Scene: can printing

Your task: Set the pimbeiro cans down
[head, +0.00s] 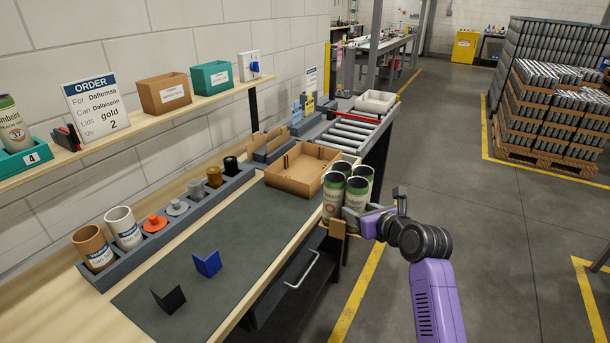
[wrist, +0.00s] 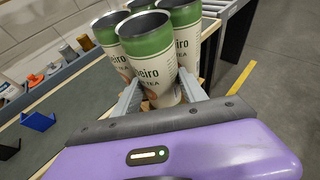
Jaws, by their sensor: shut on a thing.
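Several green-and-cream pimbeiro cans (head: 335,200) are bunched upright at the bench's right edge, just in front of the open cardboard tray (head: 290,187). In the wrist view the nearest can (wrist: 152,62) stands between the two grey fingers of my gripper (wrist: 160,95), with the others close behind it. My gripper (head: 366,222) is shut on the cans from the right side. The can tops are open and dark inside. Their bases are partly hidden, and I cannot tell whether they touch anything below. A small tan piece (head: 338,229) shows under them.
The dark green mat (head: 225,275) is mostly bare, with a blue bracket (head: 207,263) and a black bracket (head: 168,299) on it. A grey rack (head: 100,277) of cups and lids runs along its left. A roller conveyor (head: 350,133) lies behind the tray.

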